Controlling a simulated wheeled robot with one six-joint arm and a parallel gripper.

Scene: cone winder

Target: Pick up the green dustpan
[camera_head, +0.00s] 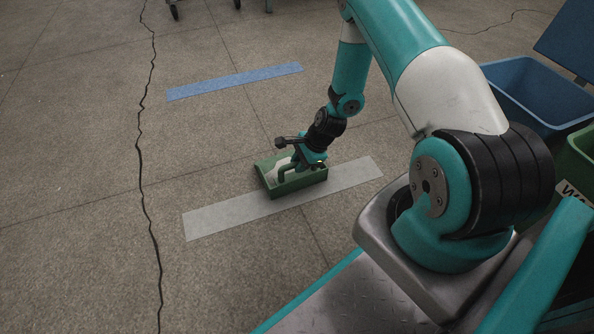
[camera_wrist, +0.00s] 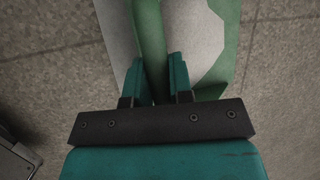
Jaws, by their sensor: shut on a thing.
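The green dustpan (camera_head: 272,180) sits on or just above the floor by the grey floor strip, in the middle of the head view. It has a boxy shape with raised walls and a pale patch inside. My gripper (camera_head: 295,165) reaches down into it from above and is shut on its green handle. In the wrist view, my gripper (camera_wrist: 157,75) has its two teal fingers on either side of the dustpan's handle (camera_wrist: 150,35), with the pale inside and a green edge beyond. I cannot tell whether the dustpan touches the floor.
A grey strip (camera_head: 225,216) and a blue strip (camera_head: 235,80) mark the stone floor, which has long dark cracks. A blue bin (camera_head: 530,90) and a green bin (camera_head: 575,160) stand at the right. The floor to the left is clear.

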